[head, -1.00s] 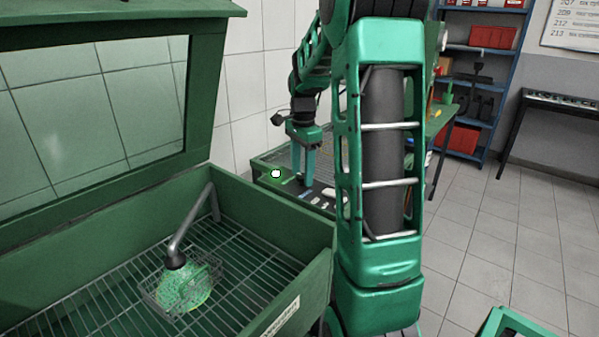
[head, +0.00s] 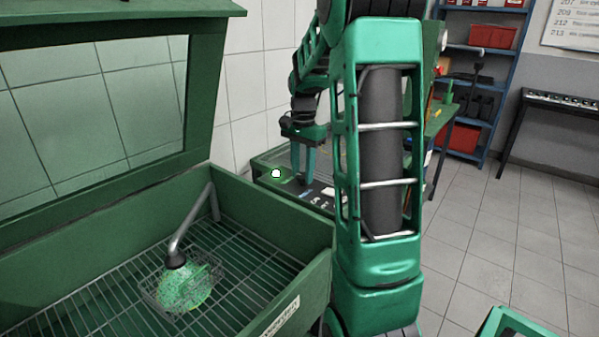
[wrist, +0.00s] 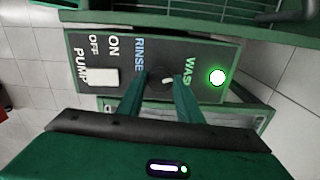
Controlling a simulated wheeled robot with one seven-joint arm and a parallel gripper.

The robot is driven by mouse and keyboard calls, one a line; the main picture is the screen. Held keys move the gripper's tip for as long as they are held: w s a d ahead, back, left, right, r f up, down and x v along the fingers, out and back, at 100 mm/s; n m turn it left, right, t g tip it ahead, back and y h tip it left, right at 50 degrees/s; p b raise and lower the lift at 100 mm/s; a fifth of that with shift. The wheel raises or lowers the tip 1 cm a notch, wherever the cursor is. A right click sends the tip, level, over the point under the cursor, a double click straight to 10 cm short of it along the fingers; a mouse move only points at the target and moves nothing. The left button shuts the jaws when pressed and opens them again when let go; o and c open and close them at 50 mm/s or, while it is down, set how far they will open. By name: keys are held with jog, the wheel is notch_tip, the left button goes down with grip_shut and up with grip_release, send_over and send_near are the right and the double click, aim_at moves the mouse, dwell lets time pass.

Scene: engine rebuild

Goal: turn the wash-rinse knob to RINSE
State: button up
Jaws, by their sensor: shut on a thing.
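The wash-rinse knob (wrist: 168,84) is a dark round knob with a small white mark, on a dark control panel (wrist: 122,50). The RINSE label (wrist: 139,56) is left of it in the wrist view and the partly covered WASH label (wrist: 187,72) is right of it. My gripper (wrist: 161,82) has one finger on either side of the knob and is shut on it. In the head view my gripper (head: 302,178) reaches down onto the panel, and the knob is hidden there.
A lit green-white lamp (wrist: 217,78) sits right of WASH. A white pump switch (wrist: 96,78) with ON and OFF labels is at left. The green wash tank (head: 285,235) holds a wire basket (head: 160,290) with a green-lit part; its glazed lid (head: 205,80) stands open.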

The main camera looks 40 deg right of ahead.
aim_at(302, 175)
jog(key=n, duration=0.4)
jog(key=shift+w+r+n, duration=0.15)
jog(key=shift+w+n, duration=0.05)
jog(key=shift+n, duration=0.2)
jog(key=n, duration=0.4)
jog(key=shift+n, duration=0.3)
jog(key=n, duration=0.4)
jog(key=shift+n, duration=2.4)
jog(key=o, duration=1)
jog(key=shift+s, duration=0.1)
jog(key=shift+o, duration=0.2)
notch_tip(302, 175, up, 11)
jog(key=shift+f, duration=0.2)
